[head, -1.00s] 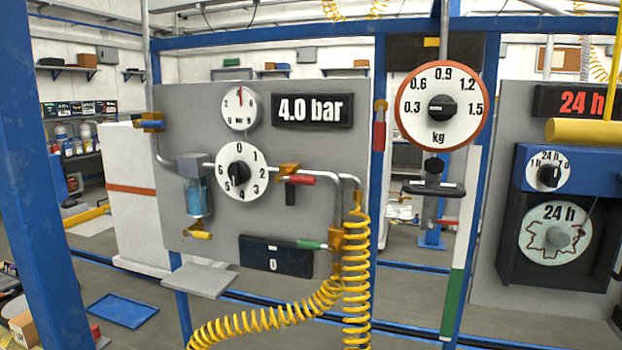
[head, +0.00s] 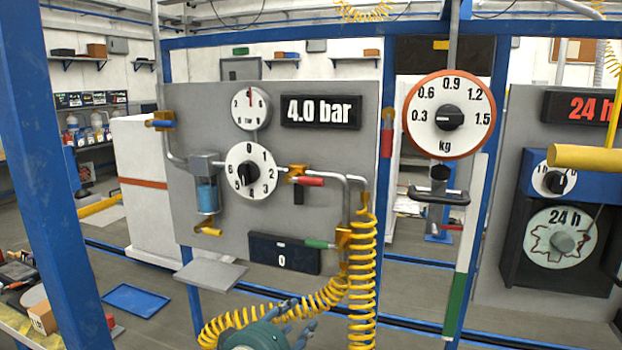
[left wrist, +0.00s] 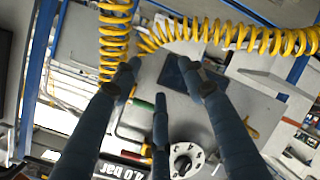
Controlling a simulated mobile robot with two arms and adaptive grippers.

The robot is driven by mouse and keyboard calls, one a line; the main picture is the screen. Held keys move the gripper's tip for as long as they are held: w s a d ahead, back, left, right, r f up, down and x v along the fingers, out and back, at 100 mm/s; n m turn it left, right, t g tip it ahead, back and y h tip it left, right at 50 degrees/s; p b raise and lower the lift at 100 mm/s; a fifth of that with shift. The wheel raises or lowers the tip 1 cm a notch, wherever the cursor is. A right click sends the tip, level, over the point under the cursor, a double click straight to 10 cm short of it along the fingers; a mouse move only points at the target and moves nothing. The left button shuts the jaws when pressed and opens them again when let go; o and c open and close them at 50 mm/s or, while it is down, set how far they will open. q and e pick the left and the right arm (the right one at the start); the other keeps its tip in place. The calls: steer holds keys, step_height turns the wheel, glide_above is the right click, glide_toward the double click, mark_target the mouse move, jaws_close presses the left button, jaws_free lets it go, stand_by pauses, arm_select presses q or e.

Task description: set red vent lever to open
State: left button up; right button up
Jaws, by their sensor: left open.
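A red-handled lever (head: 311,182) sits on a brass valve right of the numbered dial (head: 251,171) on the grey panel; its handle lies roughly horizontal, pointing right. A second red handle (head: 387,143) hangs vertically on the blue post. Which one is the vent lever cannot be told. A green-handled lever (head: 320,244) sits lower on the panel and also shows in the left wrist view (left wrist: 142,103). My left gripper (head: 293,312) is low in front of the panel, below the levers. In the left wrist view, its fingers (left wrist: 160,85) are spread and empty. My right gripper is out of view.
Coiled yellow hoses (head: 361,280) hang close to my left gripper. A grey shelf (head: 211,275) juts out below the panel. A display reading 4.0 bar (head: 320,112), a kg dial (head: 449,115) and a blue timer box (head: 535,165) are nearby. A blue upright (head: 60,180) stands at left.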

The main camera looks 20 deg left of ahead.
arm_select(q)
steer(key=w+a+r+n+t, duration=0.1)
steer(key=w+r+n+t, duration=0.15)
steer(key=r, duration=0.55)
steer(key=w+r+n+t, duration=0.2)
steer(key=w+r, duration=0.1)
steer(key=r, duration=0.4)
steer(key=n+t, duration=0.2)
steer(key=n, duration=0.1)
glide_toward(310, 181)
steer(key=shift+g, duration=0.25)
steer(key=p+x, duration=0.1)
steer(key=x, duration=0.4)
steer(key=p+x, duration=0.2)
steer(key=x, duration=0.3)
steer(key=shift+w+r, duration=0.3)
steer(key=shift+w, duration=0.05)
jaws_close()
